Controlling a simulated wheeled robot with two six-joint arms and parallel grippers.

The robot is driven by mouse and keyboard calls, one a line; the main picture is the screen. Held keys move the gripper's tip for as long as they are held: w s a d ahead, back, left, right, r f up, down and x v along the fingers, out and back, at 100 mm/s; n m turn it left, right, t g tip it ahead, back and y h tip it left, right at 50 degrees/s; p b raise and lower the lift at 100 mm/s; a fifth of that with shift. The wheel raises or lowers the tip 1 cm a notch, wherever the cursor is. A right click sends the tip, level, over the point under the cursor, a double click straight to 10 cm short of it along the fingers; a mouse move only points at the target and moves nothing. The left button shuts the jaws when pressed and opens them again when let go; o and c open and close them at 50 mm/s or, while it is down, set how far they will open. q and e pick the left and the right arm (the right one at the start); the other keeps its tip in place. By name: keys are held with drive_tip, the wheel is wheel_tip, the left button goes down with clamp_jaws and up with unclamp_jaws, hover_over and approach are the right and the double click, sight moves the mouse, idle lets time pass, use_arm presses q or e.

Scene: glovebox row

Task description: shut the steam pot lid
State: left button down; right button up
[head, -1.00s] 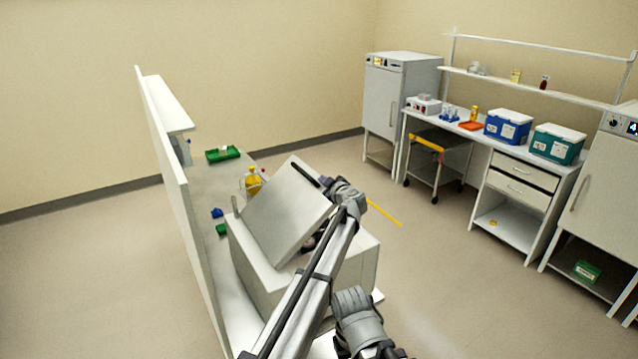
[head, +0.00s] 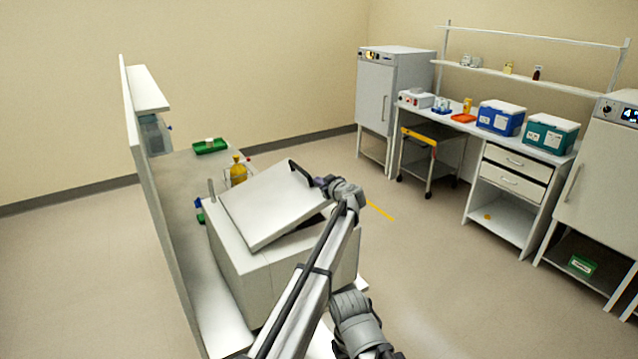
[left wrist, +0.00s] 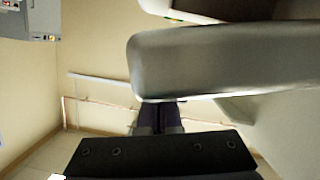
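The steam pot (head: 255,275) is a white box on the bench, with its lid (head: 272,208) tilted part-way open. A dark bar handle (head: 303,173) stands at the lid's right edge. My left gripper (head: 318,182) is at that edge, by the handle. In the left wrist view a thick grey bar or edge (left wrist: 225,60) crosses close to the camera. The dark fingers of my left gripper (left wrist: 158,117) look closed together just below it, with their tips partly hidden behind it. Whether they touch the lid is unclear. My right gripper is out of view.
A yellow bottle (head: 238,170) and a green tray (head: 210,146) stand behind the pot on the bench. A tall white panel (head: 150,200) lines the left side. A yellow-topped cart (head: 427,142) and side counter (head: 540,150) are far right, across open floor.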

use_arm(q)
drive_tip(key=shift+w+d+f+b, duration=0.15)
drive_tip(key=shift+d+f+b, duration=0.1)
drive_tip(key=shift+f+b, duration=0.5)
drive_tip(key=shift+w+d+f+b, duration=0.25)
drive_tip(key=shift+f+b, duration=0.3)
drive_tip(key=shift+f, duration=0.3)
drive_tip(key=shift+w+d+f+b, duration=0.1)
drive_tip(key=shift+d+f+b, duration=0.2)
drive_tip(key=shift+f+b, duration=0.45)
drive_tip(key=shift+r, duration=0.1)
